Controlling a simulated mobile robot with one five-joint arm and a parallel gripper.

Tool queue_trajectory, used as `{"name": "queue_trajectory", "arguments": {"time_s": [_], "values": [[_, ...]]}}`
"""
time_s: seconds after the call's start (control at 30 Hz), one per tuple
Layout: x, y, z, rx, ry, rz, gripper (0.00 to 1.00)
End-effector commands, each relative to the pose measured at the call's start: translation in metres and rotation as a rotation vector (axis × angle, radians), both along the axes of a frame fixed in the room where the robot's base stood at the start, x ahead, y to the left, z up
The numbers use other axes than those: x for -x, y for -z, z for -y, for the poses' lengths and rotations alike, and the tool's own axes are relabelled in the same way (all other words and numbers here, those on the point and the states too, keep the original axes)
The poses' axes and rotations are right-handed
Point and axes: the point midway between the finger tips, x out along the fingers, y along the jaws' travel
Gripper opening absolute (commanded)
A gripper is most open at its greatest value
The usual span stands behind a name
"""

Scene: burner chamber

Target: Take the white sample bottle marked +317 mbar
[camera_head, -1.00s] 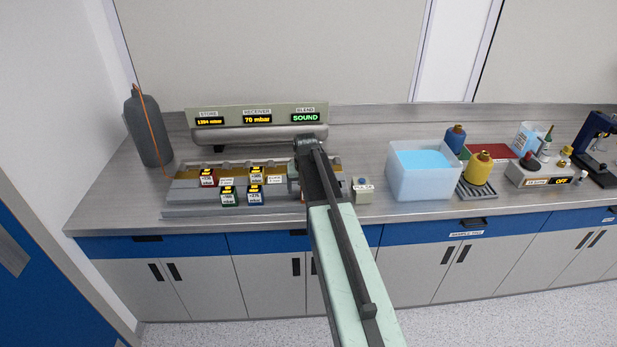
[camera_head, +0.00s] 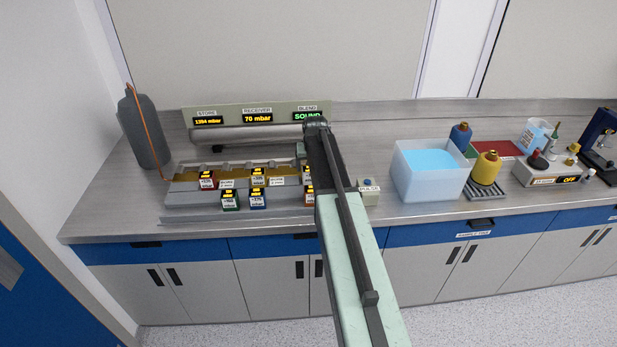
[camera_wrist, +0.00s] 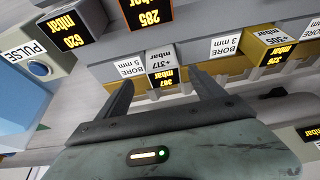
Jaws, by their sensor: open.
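The white sample bottle marked +317 mbar (camera_wrist: 161,60) shows in the wrist view, with a yellow "387 mbar" readout on its dark face. My gripper (camera_wrist: 162,84) is open, with one dark finger on each side of the bottle's readout in the picture. I cannot tell whether the fingers reach around it or stop short. In the head view my arm covers this part of the rack, and I cannot make out the white bottle or my fingertips.
An orange block (camera_wrist: 147,12) and a yellow block (camera_wrist: 268,40) flank the bottle. Red (camera_head: 207,180), green (camera_head: 230,200) and blue (camera_head: 258,200) blocks sit leftward. The PULSE box (camera_head: 367,190) and a water tub (camera_head: 428,170) stand right. A grey cylinder (camera_head: 146,130) stands at left.

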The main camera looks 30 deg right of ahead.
Motion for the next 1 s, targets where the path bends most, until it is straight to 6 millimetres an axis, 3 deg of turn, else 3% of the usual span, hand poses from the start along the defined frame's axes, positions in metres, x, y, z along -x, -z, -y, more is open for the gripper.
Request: {"name": "queue_trajectory", "arguments": {"time_s": [0.1,0.33,0.6,0.83,0.87,1.0], "values": [[-0.007,0.021,0.002,0.000,0.000,0.000,0.78],[-0.012,0.028,0.003,0.000,0.000,0.000,0.78],[-0.032,0.069,0.008,0.000,0.000,0.000,0.78],[-0.032,0.065,0.009,0.000,0.000,0.000,0.78],[-0.032,0.065,0.009,0.000,0.001,0.000,0.73],[-0.032,0.065,0.009,0.000,0.001,0.000,0.34]]}}
